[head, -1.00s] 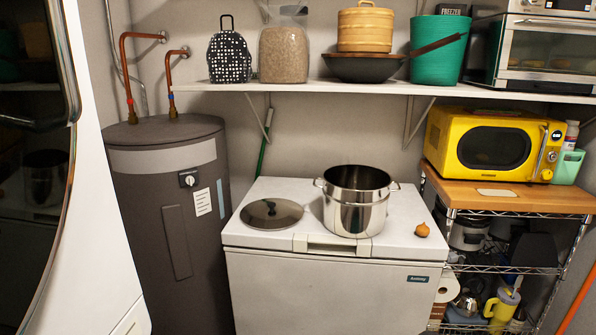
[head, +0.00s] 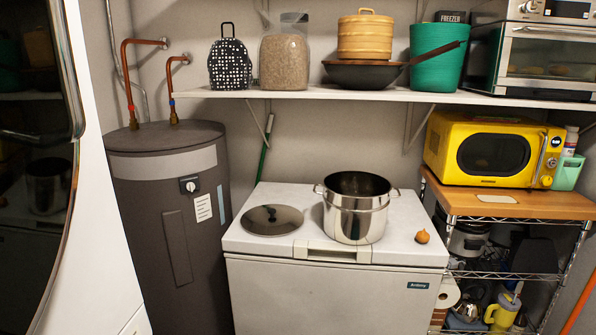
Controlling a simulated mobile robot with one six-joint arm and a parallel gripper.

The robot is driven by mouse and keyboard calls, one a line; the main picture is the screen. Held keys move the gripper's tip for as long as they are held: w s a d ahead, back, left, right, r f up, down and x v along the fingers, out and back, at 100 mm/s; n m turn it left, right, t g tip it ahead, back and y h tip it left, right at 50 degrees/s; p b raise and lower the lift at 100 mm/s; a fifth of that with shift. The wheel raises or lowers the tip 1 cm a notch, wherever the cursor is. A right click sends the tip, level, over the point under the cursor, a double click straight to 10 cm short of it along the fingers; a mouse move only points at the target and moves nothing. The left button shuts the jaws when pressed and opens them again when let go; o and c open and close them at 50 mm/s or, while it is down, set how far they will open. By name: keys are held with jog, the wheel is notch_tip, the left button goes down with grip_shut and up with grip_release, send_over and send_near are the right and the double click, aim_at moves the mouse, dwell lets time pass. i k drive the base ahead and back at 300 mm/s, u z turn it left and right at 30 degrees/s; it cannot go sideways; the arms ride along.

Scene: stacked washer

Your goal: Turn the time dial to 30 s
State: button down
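A yellow microwave (head: 480,120) stands on the wooden top of a wire rack at the right. My gripper is not in view.
A white chest freezer (head: 335,280) carries a steel pot (head: 357,225), a lid (head: 272,219) and an onion (head: 422,236). A grey water heater (head: 170,240) stands left. A shelf (head: 300,93) with a toaster oven (head: 545,60) hangs above the microwave.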

aim_at(546, 180)
jog(key=k, duration=0.5)
jog(key=z, duration=0.55)
jog(key=i, duration=0.45)
jog(key=z, duration=0.6)
